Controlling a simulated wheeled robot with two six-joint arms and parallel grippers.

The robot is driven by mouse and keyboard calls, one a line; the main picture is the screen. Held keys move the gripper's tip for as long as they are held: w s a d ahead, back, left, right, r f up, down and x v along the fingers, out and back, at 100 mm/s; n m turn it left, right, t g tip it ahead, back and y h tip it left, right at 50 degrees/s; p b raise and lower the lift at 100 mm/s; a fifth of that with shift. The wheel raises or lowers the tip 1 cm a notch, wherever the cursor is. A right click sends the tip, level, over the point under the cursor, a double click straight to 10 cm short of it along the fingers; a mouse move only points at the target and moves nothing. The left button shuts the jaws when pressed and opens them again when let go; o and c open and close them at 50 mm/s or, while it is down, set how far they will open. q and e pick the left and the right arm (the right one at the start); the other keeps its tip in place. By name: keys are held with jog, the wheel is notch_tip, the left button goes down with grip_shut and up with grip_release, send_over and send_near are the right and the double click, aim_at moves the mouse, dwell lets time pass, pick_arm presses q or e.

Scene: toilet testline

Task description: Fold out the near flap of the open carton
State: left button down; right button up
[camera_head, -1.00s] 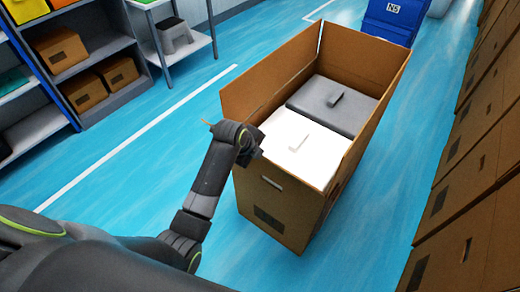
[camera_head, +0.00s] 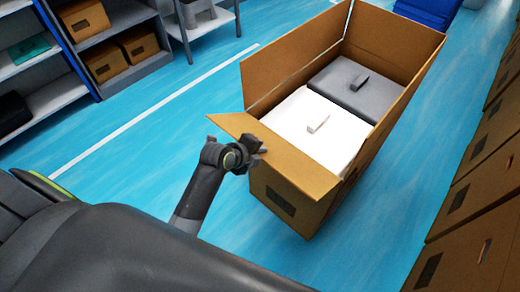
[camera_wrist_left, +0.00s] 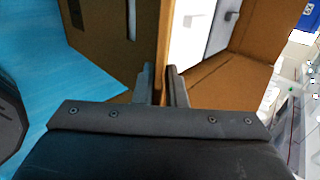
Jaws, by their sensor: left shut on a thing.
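The open brown carton (camera_head: 285,190) stands on the floor with its top open. Its near flap (camera_head: 300,168) shows as a slanted brown panel along the near top edge, its left corner sticking out past the carton's side. My left gripper (camera_head: 262,150) is at this flap, toward its left part. In the left wrist view, the fingers (camera_wrist_left: 162,85) sit on either side of the flap's cardboard (camera_wrist_left: 164,40), shut on it. The gripper hides part of the flap. My right gripper is not in view.
A white box (camera_head: 318,125) and a grey box (camera_head: 343,85) fill the carton. Its other flaps stand up. Stacked cartons (camera_head: 470,215) line the right side. Shelves (camera_head: 60,90) stand at the upper left. Blue floor is clear left of the carton.

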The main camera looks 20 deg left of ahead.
pick_arm(q)
jog(key=shift+s+a+f, duration=0.1)
jog(key=shift+s+f, duration=0.1)
jog(key=shift+f, duration=0.2)
jog(key=c, duration=1.7)
grip_release()
jog(key=shift+o, duration=0.6)
jog(key=shift+w, duration=0.15)
jog(key=shift+r, duration=0.15)
jog(key=v, duration=1.7)
jog(key=shift+r+b, duration=0.2)
jog(key=shift+b, duration=0.15)
jog(key=shift+a, duration=0.1)
